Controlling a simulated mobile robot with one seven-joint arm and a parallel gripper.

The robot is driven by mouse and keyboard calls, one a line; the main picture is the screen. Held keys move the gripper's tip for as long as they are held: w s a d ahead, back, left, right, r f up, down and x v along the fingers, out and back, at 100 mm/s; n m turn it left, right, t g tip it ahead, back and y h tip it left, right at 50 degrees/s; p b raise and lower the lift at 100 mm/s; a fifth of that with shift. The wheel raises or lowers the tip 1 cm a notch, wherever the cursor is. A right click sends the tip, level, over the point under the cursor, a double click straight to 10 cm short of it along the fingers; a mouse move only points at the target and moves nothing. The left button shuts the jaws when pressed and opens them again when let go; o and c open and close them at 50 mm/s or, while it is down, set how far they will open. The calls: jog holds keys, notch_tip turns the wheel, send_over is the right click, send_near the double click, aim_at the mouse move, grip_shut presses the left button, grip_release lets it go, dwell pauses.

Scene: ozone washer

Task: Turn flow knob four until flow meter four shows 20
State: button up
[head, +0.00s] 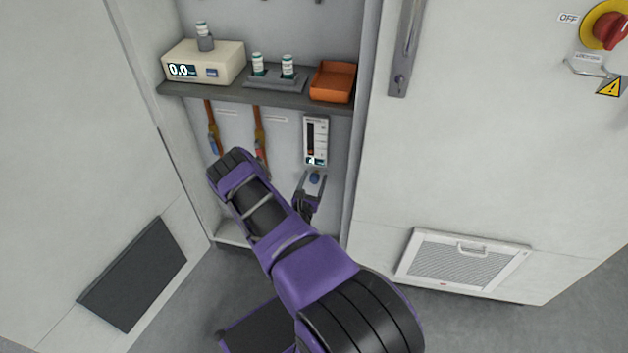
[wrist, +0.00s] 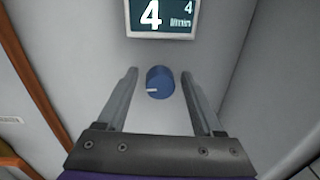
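The flow knob (wrist: 160,82) is a blue round knob with a white pointer mark toward its left side, set on the white wall. It also shows in the head view (head: 314,178), below the flow meter. The flow meter (head: 316,140) is a white upright panel with a dark scale. Its display (wrist: 163,17) reads a large 4, with a small 4 and a unit like l/min beside it. My gripper (wrist: 160,88) is open, with one finger on each side of the knob and gaps on both sides. It also shows in the head view (head: 313,180) in front of the knob.
A shelf (head: 222,91) above holds a white scale (head: 228,66) reading 0.0, small vials and an orange tray (head: 333,80). The cabinet's side wall (head: 362,130) stands close on the right.

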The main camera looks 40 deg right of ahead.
grip_shut()
jog(key=shift+m, duration=0.3)
